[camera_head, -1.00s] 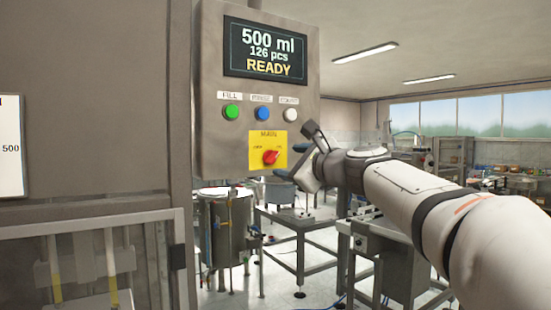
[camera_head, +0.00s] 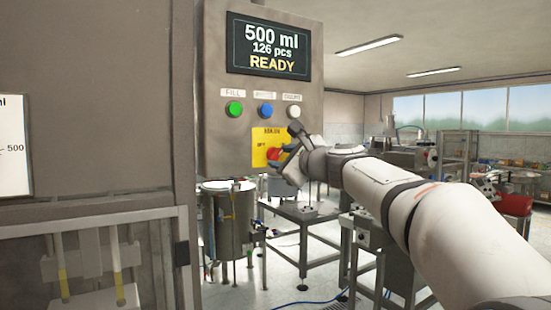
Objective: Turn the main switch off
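The main switch is a red rotary knob (camera_head: 273,154) on a yellow plate (camera_head: 260,147) low on the grey control panel (camera_head: 215,140). My gripper (camera_head: 283,153) is at the right part of the yellow plate, in front of it and partly over the knob. The dark fingers hide the plate's right side and part of the knob. I cannot tell whether the fingers touch the knob or how far apart they are. The knob's exact angle is hard to read.
Above the switch are a green button (camera_head: 234,109), a blue button (camera_head: 265,110) and a white button (camera_head: 294,111). A display (camera_head: 268,48) above them reads 500 ml, 126 pcs, READY. A metal tank (camera_head: 228,225) stands below the panel.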

